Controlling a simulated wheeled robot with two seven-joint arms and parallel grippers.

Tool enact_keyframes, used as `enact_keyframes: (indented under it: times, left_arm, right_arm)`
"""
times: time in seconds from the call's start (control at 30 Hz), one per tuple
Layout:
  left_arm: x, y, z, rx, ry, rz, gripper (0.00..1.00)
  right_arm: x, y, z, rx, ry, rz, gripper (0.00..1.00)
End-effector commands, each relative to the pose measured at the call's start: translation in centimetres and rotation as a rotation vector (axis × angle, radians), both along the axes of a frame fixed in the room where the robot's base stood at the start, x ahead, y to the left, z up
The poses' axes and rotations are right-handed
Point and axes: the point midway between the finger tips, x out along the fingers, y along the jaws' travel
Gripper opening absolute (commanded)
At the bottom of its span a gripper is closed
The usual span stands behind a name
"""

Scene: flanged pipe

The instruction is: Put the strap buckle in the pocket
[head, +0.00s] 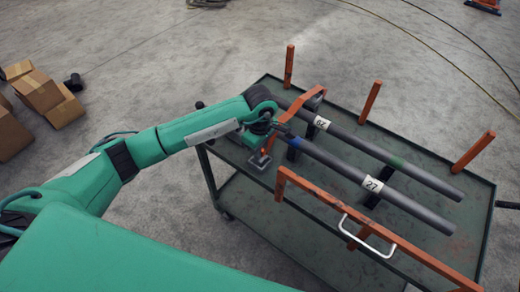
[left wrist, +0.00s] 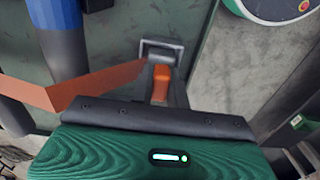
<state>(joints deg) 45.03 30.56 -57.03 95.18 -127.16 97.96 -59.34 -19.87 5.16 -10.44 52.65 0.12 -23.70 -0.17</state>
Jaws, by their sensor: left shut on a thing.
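The orange strap (head: 286,112) runs across the pipes near their left ends; it also shows in the left wrist view (left wrist: 92,84). My left gripper (head: 267,138) is shut on the strap's orange buckle end (left wrist: 161,82), low over the cart's left part. The grey, square-rimmed pocket (head: 258,162) sits on the cart top just below the gripper. In the left wrist view the pocket (left wrist: 161,45) lies right at the buckle's far end. I cannot tell whether the buckle is inside it or just above. My right gripper is not in view.
Two dark pipes, labelled 64 (head: 321,122) and 27 (head: 373,184), lie across the cart (head: 440,235) on dark supports. Orange posts (head: 370,102) and an orange rail (head: 390,240) with a white handle (head: 368,236) border them. Cardboard boxes (head: 42,95) stand on the floor at left.

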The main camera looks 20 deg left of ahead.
Motion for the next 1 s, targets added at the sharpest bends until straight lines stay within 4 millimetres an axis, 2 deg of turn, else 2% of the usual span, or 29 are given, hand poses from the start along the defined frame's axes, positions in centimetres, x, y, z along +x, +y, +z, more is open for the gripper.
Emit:
enact_keyframes:
  times: [0.43,0.47,0.57,0.87,1.0]
  left_arm:
    - [0.0,0.0,-1.3,0.0,-0.001,0.0,0.0]
    - [0.0,0.0,-1.2,0.0,-0.001,0.0,0.22]
    - [0.0,0.0,-1.1,0.0,-0.001,0.0,0.42]
    - [0.0,0.0,-1.0,0.0,0.0,0.0,0.42]
    - [0.0,0.0,-0.9,0.0,0.0,0.0,0.42]
  right_arm:
    - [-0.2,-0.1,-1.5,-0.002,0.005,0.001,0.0]
    - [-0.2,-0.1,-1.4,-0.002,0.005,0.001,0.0]
    - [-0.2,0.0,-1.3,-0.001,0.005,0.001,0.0]
    - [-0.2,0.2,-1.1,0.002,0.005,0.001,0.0]
    - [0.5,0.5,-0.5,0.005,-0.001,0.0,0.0]
